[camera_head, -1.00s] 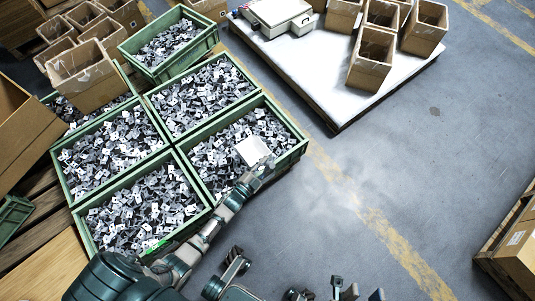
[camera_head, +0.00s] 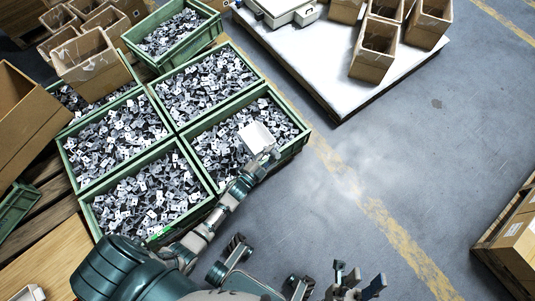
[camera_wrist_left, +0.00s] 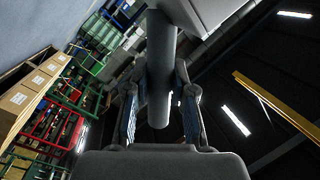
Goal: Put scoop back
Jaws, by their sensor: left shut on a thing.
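My left gripper (camera_head: 266,160) is shut on the scoop (camera_head: 257,135), whose pale, boxy pan shows over the front right green bin of metal parts (camera_head: 300,141). In the left wrist view the scoop's grey round handle (camera_wrist_left: 160,70) lies between the two fingers of my left gripper (camera_wrist_left: 160,105), and part of the white pan (camera_wrist_left: 205,12) shows at the top. My right gripper (camera_head: 358,284) is at the bottom of the head view, empty, with its fingers apart.
More green bins full of stamped parts stand around, one raised at the back (camera_head: 172,32). A white-topped pallet (camera_head: 310,72) holds cardboard boxes (camera_head: 374,50) and a pale device (camera_head: 285,10). A white object (camera_head: 30,293) lies at the lower left. The grey floor (camera_head: 420,150) is clear.

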